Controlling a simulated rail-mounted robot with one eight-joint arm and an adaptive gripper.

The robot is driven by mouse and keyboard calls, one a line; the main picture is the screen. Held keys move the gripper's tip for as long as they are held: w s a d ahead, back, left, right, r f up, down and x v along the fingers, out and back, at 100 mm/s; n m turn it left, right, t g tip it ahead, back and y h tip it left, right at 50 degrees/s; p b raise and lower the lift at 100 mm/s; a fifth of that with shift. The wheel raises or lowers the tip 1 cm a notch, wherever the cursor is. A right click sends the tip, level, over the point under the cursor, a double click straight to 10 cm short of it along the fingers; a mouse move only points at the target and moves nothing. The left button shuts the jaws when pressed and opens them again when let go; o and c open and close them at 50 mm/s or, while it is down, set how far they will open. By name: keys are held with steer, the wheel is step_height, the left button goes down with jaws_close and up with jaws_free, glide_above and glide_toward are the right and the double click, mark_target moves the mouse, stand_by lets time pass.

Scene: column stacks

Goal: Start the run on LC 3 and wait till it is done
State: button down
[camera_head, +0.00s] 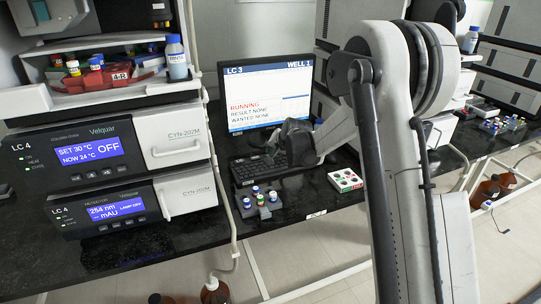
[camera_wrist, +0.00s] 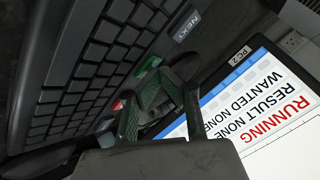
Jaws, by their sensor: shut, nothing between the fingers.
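The monitor (camera_head: 290,85) shows "LC 3" and "WELL 1" in its blue header. Below stand "RUNNING" in red, "RESULT NONE" and "WANTED NONE". The same screen fills the right of the wrist view (camera_wrist: 270,120), with a "PC-2" label on its frame. The keyboard (camera_head: 245,172) lies in front of the monitor and also shows in the wrist view (camera_wrist: 85,60). Beside its keys are a "NEXT" label (camera_wrist: 187,27), a green patch and a red patch. My gripper (camera_wrist: 158,95) is shut and empty, close over this edge. Its fingers hide part of it; contact cannot be told.
Two LC 4 modules (camera_head: 92,150) stand at left, with a vial tray (camera_head: 105,78) and bottle (camera_head: 176,58) above. A small vial rack (camera_head: 262,203) and a white block with coloured spots (camera_head: 345,180) stand on the black bench. Brown bottles (camera_head: 215,290) stand below.

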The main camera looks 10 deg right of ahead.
steer(key=shift+r, duration=0.2)
steer(key=shift+r+p, duration=0.3)
steer(key=shift+r, duration=0.35)
steer(key=shift+r+p, duration=1.2)
steer(key=shift+r, duration=1.25)
